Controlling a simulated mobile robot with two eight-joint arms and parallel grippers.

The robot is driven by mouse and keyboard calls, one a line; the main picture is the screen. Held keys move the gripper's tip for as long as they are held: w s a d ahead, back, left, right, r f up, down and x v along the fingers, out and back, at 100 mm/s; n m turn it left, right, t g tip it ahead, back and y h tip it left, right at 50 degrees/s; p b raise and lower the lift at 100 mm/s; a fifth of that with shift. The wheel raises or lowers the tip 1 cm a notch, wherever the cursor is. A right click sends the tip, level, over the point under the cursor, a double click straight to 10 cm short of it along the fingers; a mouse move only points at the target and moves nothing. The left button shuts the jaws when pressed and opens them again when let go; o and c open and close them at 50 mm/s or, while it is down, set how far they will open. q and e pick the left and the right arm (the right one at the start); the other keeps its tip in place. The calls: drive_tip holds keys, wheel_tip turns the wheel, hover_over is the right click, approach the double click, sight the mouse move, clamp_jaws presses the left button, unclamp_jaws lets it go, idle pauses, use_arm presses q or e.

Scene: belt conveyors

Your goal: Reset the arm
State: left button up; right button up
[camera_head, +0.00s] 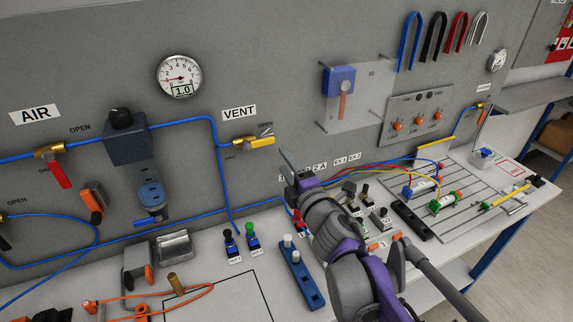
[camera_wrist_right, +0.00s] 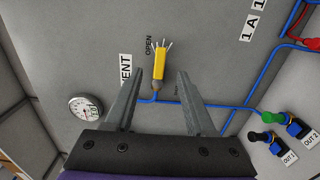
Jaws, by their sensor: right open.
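My right gripper (camera_head: 288,163) is in front of the grey wall panel in the head view, right of the VENT label (camera_head: 239,112). In the right wrist view its two fingers (camera_wrist_right: 160,78) are apart with nothing held between them. The yellow vent valve handle (camera_head: 262,141) is on the panel, left of the gripper. In the wrist view the yellow handle (camera_wrist_right: 159,66) shows between the fingers, apart from them, near the OPEN label. My right arm comes in from the bottom right and hides part of the bench. My left gripper is not in view.
A pressure gauge (camera_head: 180,76) and a red AIR valve handle (camera_head: 61,175) are on the panel. Blue tubes cross it.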

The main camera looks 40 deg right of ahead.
idle(0.3)
drive_tip(key=s+a+f+m+g+y, duration=0.1)
drive_tip(key=s+a+f+m+g, duration=0.3)
drive_tip(key=f, duration=0.4)
drive_tip(key=s+a+f+m+g+y, duration=0.2)
drive_tip(key=s+a+f+m+g, duration=0.2)
drive_tip(key=s+a+f+m, duration=0.2)
drive_tip(key=s+a+f+m+g+y, duration=0.1)
drive_tip(key=s+a+f+m+g, duration=0.3)
drive_tip(key=s+a+f, duration=0.3)
wheel_tip(320, 180, down, 4)
drive_tip(key=shift+r+m, duration=0.15)
drive_tip(key=shift+m, duration=0.55)
